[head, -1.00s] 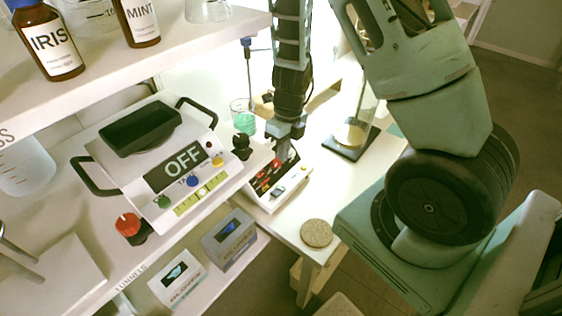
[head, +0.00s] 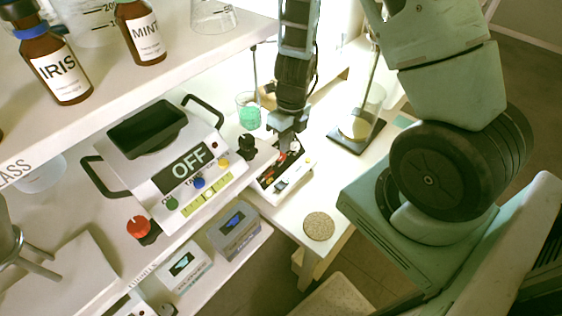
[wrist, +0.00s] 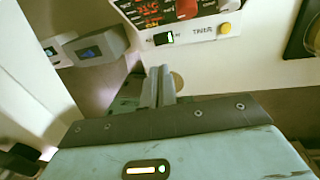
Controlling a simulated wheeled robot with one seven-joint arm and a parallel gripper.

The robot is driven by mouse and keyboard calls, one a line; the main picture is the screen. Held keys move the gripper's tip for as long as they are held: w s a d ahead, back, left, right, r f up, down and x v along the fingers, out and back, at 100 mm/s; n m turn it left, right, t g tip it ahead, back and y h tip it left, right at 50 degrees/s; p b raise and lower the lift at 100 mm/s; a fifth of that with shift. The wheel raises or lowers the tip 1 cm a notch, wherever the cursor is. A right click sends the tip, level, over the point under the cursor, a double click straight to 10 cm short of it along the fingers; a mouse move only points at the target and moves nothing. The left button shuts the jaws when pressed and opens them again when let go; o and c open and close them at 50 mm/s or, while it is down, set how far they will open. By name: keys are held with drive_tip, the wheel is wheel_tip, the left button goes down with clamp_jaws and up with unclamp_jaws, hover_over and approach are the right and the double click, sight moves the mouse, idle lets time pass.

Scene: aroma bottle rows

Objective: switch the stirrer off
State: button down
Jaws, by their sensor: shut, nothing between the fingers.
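The stirrer is a white box (head: 289,186) with a dark panel and red lit digits, on the bench right of the OFF device. In the wrist view its front panel (wrist: 206,24) fills the top, with red digits, a red button and a yellow knob (wrist: 225,29). A black rocker switch (wrist: 163,38) with a green lit part sits at the panel's lower left. My gripper (wrist: 159,70) is shut and empty, its fingertips just below the switch in the wrist view; contact cannot be told. In the head view my gripper (head: 284,146) hangs over the stirrer and hides part of it.
A white device reading OFF (head: 222,185) stands left of the stirrer. A beaker of green liquid (head: 248,117) stands behind. A stand with a dark base (head: 355,138) is to the right. A shelf with IRIS (head: 60,75) and MINT (head: 146,38) bottles overhangs the upper left. A round cork mat (head: 319,226) lies in front.

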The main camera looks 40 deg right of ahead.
sight(279, 186)
drive_tip(key=shift+a+r, duration=0.1)
drive_tip(key=shift+a, duration=0.05)
idle(0.3)
drive_tip(key=f, duration=0.4)
drive_tip(key=a+f, duration=0.1)
drive_tip(key=f, duration=0.4)
drive_tip(key=a+f, duration=0.1)
drive_tip(key=f, duration=0.4)
drive_tip(key=shift+s, duration=0.2)
